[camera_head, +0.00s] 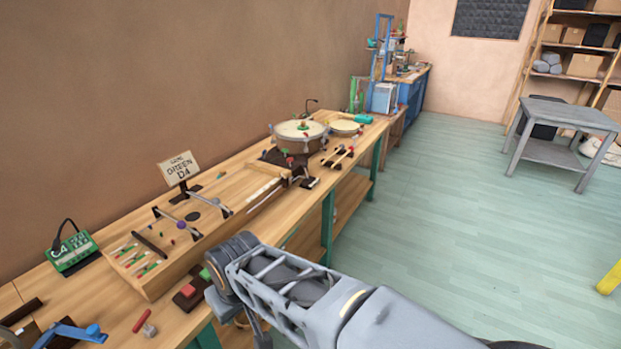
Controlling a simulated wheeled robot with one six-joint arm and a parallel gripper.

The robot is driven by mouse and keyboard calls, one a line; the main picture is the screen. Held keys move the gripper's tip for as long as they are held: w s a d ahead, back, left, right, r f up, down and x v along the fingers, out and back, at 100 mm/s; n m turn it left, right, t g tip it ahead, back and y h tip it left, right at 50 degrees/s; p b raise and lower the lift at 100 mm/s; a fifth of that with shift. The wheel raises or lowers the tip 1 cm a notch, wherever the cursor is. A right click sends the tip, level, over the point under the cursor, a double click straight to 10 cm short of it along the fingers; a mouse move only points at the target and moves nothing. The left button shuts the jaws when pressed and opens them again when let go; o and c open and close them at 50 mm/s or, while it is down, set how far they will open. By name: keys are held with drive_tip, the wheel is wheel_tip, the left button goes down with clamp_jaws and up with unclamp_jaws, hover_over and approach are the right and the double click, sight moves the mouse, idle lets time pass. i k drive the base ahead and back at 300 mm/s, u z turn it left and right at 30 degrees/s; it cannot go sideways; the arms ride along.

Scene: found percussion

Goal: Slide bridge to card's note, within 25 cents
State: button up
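A card (176,160) reading "GREEN D4", with a smaller line above it, stands on a dark stand at the back of the bench. In front of it lies a wooden soundboard box (150,286) with a dark round hole. A dark bar (150,244) lies nearer the left end. A green tuner box (73,254) shows "C4" and smaller unreadable text. My arm crosses the lower middle; my gripper's fingers do not show.
A drum (300,137) and a shallower pan (345,128) stand farther along the bench. A blue-handled tool (72,332) is at lower left. Open floor lies right, with a grey table (568,116).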

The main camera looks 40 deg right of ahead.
sight(285, 181)
drive_tip(key=z, duration=0.35)
drive_tip(key=k, duration=0.85)
drive_tip(key=z, duration=1.05)
drive_tip(key=i, duration=1.55)
drive_tip(key=u, duration=1.3)
drive_tip(key=i, duration=0.3)
drive_tip(key=u, duration=0.25)
